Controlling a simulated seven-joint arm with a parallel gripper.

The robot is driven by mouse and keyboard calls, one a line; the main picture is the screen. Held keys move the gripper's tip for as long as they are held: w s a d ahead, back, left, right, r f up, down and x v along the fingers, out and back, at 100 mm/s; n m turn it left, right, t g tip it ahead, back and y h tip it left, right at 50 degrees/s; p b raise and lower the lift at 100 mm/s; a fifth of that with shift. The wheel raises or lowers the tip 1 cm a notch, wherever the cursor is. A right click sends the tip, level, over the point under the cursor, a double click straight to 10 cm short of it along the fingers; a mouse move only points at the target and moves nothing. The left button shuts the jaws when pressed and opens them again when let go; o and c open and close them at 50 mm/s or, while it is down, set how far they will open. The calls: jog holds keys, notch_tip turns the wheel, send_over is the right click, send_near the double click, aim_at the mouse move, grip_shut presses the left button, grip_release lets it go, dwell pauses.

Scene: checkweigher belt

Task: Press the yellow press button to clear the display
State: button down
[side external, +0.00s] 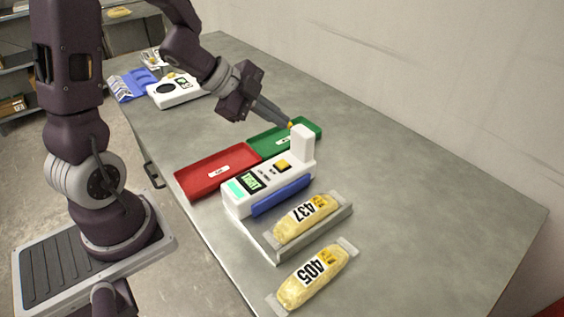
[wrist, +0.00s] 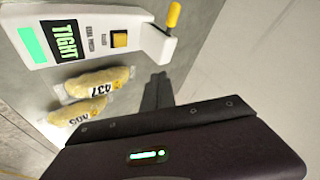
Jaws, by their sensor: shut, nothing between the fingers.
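The white checkweigher unit (side external: 235,196) stands on the grey table. Its yellow press button (side external: 283,165) is a square cap on the top face, also seen in the wrist view (wrist: 120,40). A yellow-tipped lever (wrist: 173,15) rises at the unit's far end. My gripper (side external: 287,121) is shut and empty, its tips above and behind the unit, close to the lever in the picture and apart from the button.
A red tray (side external: 190,184) and a green tray (side external: 268,137) lie behind the unit. Yellow packs marked 437 (side external: 305,219) and 405 (side external: 313,276) lie in front, the 437 pack on a grey platform. The table's right side is clear.

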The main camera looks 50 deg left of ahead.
aim_at(278, 163)
jog(key=shift+f, duration=4.4)
jog(key=shift+f, duration=0.15)
jog(key=shift+f, duration=0.25)
jog(key=shift+f, duration=0.45)
jog(key=shift+r, duration=0.85)
jog(key=shift+r, duration=0.1)
jog(key=shift+r, duration=2.45)
